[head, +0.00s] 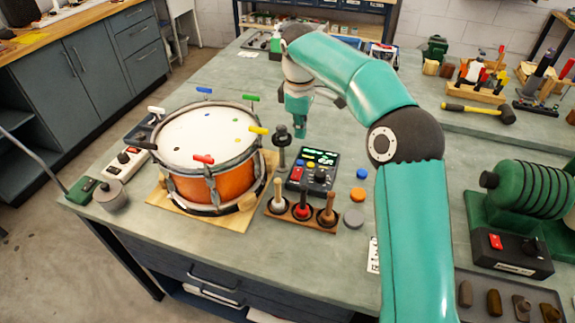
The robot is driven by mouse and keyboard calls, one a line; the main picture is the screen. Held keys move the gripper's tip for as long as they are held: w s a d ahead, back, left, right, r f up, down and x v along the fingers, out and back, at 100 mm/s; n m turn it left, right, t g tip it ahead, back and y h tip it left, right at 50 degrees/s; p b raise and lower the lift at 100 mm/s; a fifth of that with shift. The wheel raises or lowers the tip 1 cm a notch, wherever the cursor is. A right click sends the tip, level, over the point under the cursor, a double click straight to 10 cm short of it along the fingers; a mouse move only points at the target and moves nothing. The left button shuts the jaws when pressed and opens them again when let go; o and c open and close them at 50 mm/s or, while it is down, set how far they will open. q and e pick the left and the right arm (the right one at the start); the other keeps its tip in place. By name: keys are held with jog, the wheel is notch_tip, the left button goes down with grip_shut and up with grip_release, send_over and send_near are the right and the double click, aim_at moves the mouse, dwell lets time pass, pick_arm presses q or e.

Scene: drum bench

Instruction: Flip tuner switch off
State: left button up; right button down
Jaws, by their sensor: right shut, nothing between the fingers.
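The tuner (315,168) is a small black box on the bench, just right of the drum. Its screen shows lit green and yellow marks. A red switch (296,173) sits at its left side and a dark knob at its right; the switch's position is too small to tell. My right gripper (299,134) is shut and empty, pointing down above the bench near the tuner's far edge, apart from the switch. My right arm arches over from the lower right. My left gripper is not in view.
An orange drum (196,187) with coloured tuning keys stands left of the tuner on a wooden board. A dark upright post (281,150) stands between them. A wooden rack (301,215) with several handled tools is in front. Coloured discs (357,195) lie right of the tuner.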

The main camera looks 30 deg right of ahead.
aim_at(297, 171)
jog(key=f, duration=0.4)
jog(key=w+f, duration=0.1)
jog(key=f, duration=0.8)
jog(key=shift+w+d+f, duration=0.2)
jog(key=shift+d+f, duration=0.05)
jog(key=shift+d, duration=0.1)
jog(key=shift+f, duration=0.15)
jog(key=shift+s+d+p, duration=0.1)
jog(key=shift+d+p, duration=0.15)
jog(key=shift+p, duration=0.15)
jog(key=shift+a+f, duration=0.1)
jog(key=shift+a, duration=0.25)
